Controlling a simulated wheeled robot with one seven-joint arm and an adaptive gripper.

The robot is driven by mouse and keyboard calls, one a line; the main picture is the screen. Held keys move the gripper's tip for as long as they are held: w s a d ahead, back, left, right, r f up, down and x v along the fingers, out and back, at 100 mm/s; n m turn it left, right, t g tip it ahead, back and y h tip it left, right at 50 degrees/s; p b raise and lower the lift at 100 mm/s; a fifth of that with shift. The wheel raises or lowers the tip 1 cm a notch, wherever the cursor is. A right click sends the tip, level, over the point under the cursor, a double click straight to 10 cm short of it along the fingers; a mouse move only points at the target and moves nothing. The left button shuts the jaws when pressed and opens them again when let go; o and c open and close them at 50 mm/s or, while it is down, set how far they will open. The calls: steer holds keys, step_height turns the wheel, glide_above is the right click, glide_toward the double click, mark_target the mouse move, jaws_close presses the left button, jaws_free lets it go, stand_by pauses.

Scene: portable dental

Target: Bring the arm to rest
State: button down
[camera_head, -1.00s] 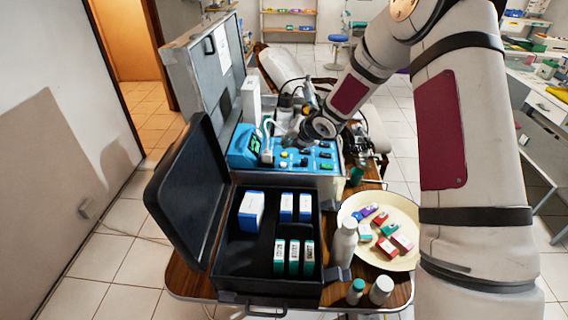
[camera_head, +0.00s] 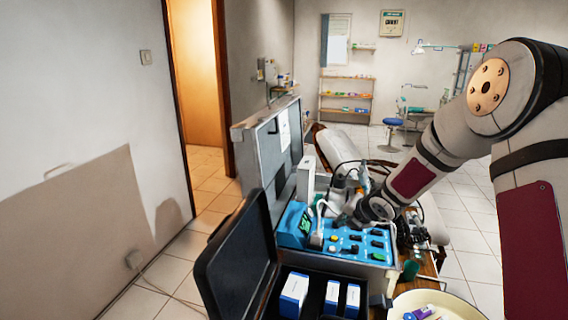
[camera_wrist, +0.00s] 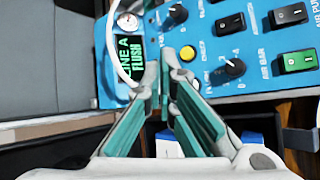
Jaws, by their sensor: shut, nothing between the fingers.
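My arm (camera_head: 410,178) reaches in from the right over the blue control panel (camera_head: 345,243) of the dental unit. My gripper (camera_wrist: 165,68) is shut and empty, its two teal-padded fingers pointing at the panel in the wrist view. In the head view the fingers are hard to make out beside the panel's hose and handpieces. The panel also fills the top of the wrist view (camera_wrist: 215,55), with black knobs, rocker switches, a yellow button (camera_wrist: 187,53) and a lit screen (camera_wrist: 129,48) reading "LINE A FLUSH". Whether the fingertips touch anything is unclear.
An open black case (camera_head: 240,265) with white-and-blue boxes stands in front of the unit. The unit's grey lid (camera_head: 268,150) stands up at its left. A cream dish (camera_head: 410,298) is at the lower right. A dental chair is behind.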

steer(key=s+d+r+m+g+h, duration=0.1)
steer(key=s+d+r+m+h, duration=0.25)
steer(key=s+r+m, duration=1.25)
steer(key=s+a+r+m+g, duration=0.1)
steer(key=s+m, duration=0.5)
steer(key=s, duration=0.7)
steer(key=s+a+r+m+g+y, duration=0.1)
steer(key=s+a+r+m, duration=0.3)
steer(key=s, duration=1)
steer(key=m, duration=0.2)
steer(key=shift+s+a+m, duration=0.15)
steer(key=shift+m, duration=0.15)
